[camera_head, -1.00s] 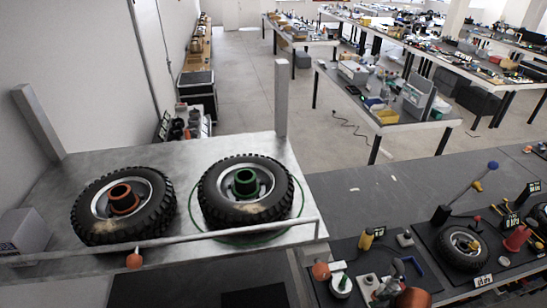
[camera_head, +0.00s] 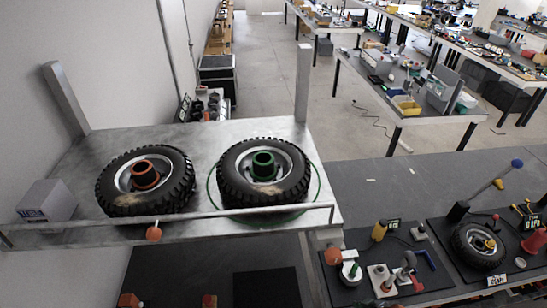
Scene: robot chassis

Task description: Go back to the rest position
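Neither of my grippers nor my arms shows in the head view. In front of me is a metal platform (camera_head: 330,222) with a rail (camera_head: 190,216) along its near edge. Two black tires lie flat on it. The left tire (camera_head: 178,188) has an orange hub (camera_head: 145,175) in its middle. The right tire (camera_head: 290,185) has a green hub (camera_head: 263,165) and lies partly over a green ring (camera_head: 319,190) marked on the platform.
A grey box (camera_head: 45,203) sits at the platform's left end. Upright posts (camera_head: 303,85) stand at its back corners. A dark table (camera_head: 400,185) on the right holds tools, a small wheel (camera_head: 478,246) and an orange ball (camera_head: 333,257). Other worktables (camera_head: 415,90) stand farther back. Open floor (camera_head: 280,70) lies behind the platform.

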